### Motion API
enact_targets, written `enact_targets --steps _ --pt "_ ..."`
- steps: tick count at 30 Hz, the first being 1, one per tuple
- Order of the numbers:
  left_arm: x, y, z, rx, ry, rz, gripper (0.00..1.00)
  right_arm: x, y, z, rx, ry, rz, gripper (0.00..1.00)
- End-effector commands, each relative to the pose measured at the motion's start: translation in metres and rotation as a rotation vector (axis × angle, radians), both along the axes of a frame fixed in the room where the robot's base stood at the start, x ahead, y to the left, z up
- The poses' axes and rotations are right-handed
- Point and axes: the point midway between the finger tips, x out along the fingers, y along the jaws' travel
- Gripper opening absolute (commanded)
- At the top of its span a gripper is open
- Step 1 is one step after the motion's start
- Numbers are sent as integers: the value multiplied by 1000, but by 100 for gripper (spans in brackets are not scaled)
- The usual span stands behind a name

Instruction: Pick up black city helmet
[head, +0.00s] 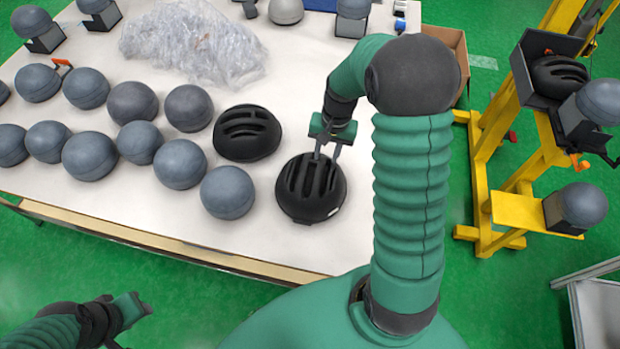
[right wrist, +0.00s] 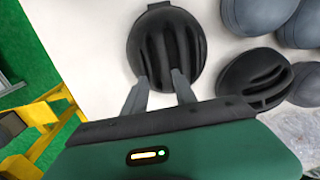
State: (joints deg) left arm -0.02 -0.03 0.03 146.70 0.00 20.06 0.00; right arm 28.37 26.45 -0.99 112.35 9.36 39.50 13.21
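A black vented helmet (head: 310,190) sits on the white table near its front right edge. It also shows in the right wrist view (right wrist: 166,50). My right gripper (head: 327,155) is over the back part of this helmet with its two fingers (right wrist: 160,82) apart, their tips at the shell's vents. I cannot tell whether the tips touch it. A second black helmet (head: 246,133) lies on the table just left of it, also in the right wrist view (right wrist: 256,80). My left gripper (head: 125,325) is at the lower left, away from the table top; its fingers are unclear.
Several grey headforms (head: 181,163) stand in rows on the table's left side. Crumpled clear plastic (head: 195,45) lies at the back. A yellow stand (head: 490,150) with another black helmet (head: 560,76) is at the right. A cardboard box (head: 447,45) is behind the table.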

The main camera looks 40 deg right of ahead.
Motion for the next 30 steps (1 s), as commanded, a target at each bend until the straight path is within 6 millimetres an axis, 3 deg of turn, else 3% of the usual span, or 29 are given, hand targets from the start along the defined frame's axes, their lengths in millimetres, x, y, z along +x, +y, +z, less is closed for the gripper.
enact_targets --steps 3,11,16,24,30 --pt "0 0 2 0 0 0 34 4 5 -29 2 5 3 33" --pt "0 0 7 0 0 1 34 6 7 -61 2 4 1 33" --pt "0 0 13 0 0 1 34 6 9 -92 2 3 1 33" --pt "0 0 13 0 0 1 34 8 9 -101 -1 1 2 33" --pt "0 0 13 0 0 1 34 8 10 -100 -3 0 3 8"
